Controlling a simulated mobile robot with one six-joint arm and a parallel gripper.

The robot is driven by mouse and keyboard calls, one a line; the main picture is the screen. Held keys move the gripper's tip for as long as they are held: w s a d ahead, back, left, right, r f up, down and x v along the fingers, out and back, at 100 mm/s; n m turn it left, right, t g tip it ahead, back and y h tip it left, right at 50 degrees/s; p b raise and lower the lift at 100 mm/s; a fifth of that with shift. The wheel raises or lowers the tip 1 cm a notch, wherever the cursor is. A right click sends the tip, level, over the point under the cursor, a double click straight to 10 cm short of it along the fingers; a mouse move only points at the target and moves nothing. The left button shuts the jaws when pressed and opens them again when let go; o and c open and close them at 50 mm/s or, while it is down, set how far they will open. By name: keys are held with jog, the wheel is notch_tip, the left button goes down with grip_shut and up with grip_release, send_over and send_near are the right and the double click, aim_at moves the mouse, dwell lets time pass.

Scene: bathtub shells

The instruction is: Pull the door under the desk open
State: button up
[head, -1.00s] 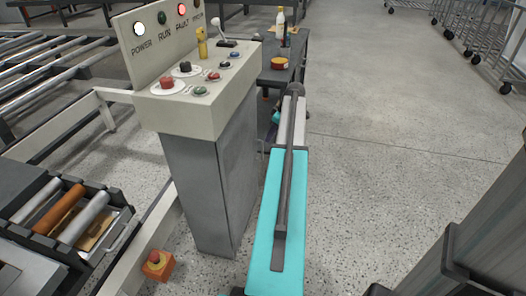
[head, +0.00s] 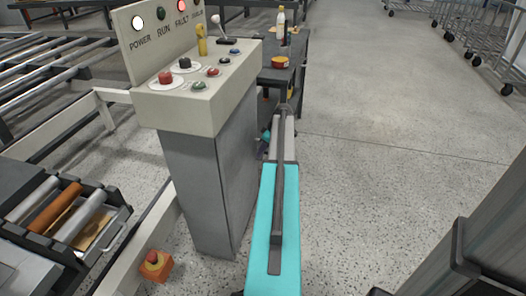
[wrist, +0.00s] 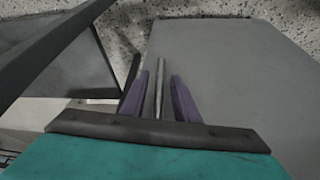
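The desk is a control console (head: 190,105) on a grey pedestal (head: 195,190), in the head view. No door shows clearly in the head view; the pedestal's far side is hidden. In the wrist view a large flat grey panel (wrist: 235,70), probably the door, fills the right side. A thin metal bar (wrist: 160,85), like a handle, stands between the two purple fingers of my gripper (wrist: 160,80). Narrow gaps show on both sides of the bar, so the fingers look open around it. In the head view my gripper is mostly hidden beyond my teal arm.
A dark table (head: 285,70) with a bottle (head: 280,22) and an orange tape roll (head: 280,61) stands behind the console. Roller conveyors are at left, with an orange button box (head: 154,266) near the floor. Wire carts (head: 490,40) stand at far right.

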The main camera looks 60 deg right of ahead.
grip_shut()
jog(key=shift+a, duration=0.15)
dwell(0.4)
